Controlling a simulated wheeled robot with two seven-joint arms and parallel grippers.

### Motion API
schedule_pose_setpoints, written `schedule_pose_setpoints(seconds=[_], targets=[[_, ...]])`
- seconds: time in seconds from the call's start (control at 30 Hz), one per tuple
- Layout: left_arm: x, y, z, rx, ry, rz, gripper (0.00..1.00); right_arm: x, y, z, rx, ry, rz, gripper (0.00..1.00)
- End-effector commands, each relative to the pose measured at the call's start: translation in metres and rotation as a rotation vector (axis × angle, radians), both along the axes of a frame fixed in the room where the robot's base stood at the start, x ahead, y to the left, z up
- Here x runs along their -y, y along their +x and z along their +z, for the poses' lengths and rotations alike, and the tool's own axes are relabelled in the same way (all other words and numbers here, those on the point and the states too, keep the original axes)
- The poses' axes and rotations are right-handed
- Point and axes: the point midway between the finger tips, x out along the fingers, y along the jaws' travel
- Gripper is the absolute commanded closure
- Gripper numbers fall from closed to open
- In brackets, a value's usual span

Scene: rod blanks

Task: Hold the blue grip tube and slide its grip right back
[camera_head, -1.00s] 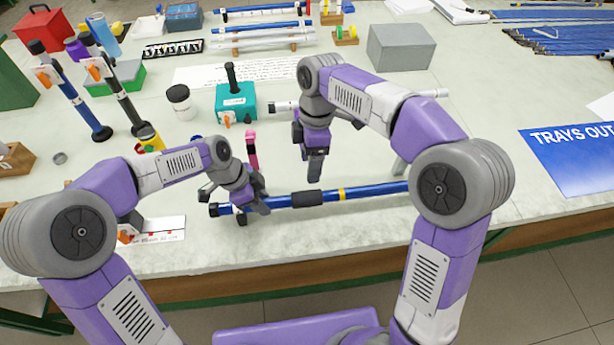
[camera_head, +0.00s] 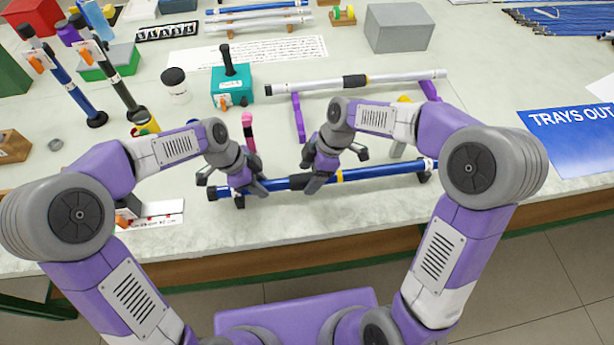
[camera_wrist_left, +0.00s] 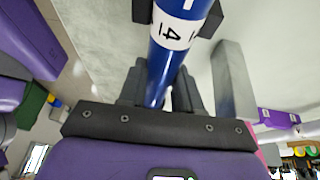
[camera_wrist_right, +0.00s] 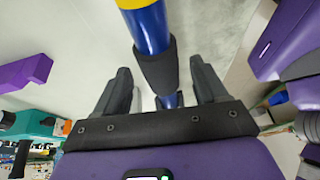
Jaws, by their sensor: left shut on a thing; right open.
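The blue grip tube (camera_head: 386,171) lies across the front of the table, raised a little on low supports. Its black grip (camera_head: 296,183) is left of a yellow band (camera_head: 339,176). My left gripper (camera_head: 250,188) is shut on the tube near its left end; the left wrist view shows the blue tube (camera_wrist_left: 161,72) between its fingers, with a white numbered label (camera_wrist_left: 173,31). My right gripper (camera_head: 314,184) is open at the grip. In the right wrist view its fingers stand apart on either side of the grip (camera_wrist_right: 157,66), with the yellow band (camera_wrist_right: 135,3) beyond.
A white tube (camera_head: 300,88) with a black grip rests on purple stands behind. A teal block (camera_head: 232,86) with a black post, a white jar (camera_head: 175,84) and a grey box (camera_head: 400,42) stand further back. A blue sign (camera_head: 570,150) is at right.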

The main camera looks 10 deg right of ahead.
Motion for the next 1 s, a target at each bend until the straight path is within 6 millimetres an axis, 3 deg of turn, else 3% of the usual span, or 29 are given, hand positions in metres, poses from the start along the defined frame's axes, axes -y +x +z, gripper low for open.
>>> schedule_pose_setpoints(seconds=[0.2,0.5,0.9,0.97,1.0], targets=[[0.0,0.0,-0.001,-0.001,0.001,0.0,0.99,-0.007,-0.001,-0.017,-0.001,0.0,0.0,0.28],[0.0,0.0,-0.001,-0.001,0.001,0.0,0.99,-0.007,-0.001,-0.018,0.0,0.0,0.0,0.3],[0.0,0.0,-0.001,-0.001,0.001,0.0,0.99,-0.007,-0.001,-0.017,0.0,0.0,0.0,0.91],[0.0,0.0,-0.001,-0.001,0.001,0.0,0.99,-0.007,-0.001,-0.017,0.0,0.0,0.0,1.0],[0.0,0.0,-0.001,-0.001,0.001,0.0,0.99,-0.007,-0.001,-0.017,0.0,0.0,0.0,1.0]])
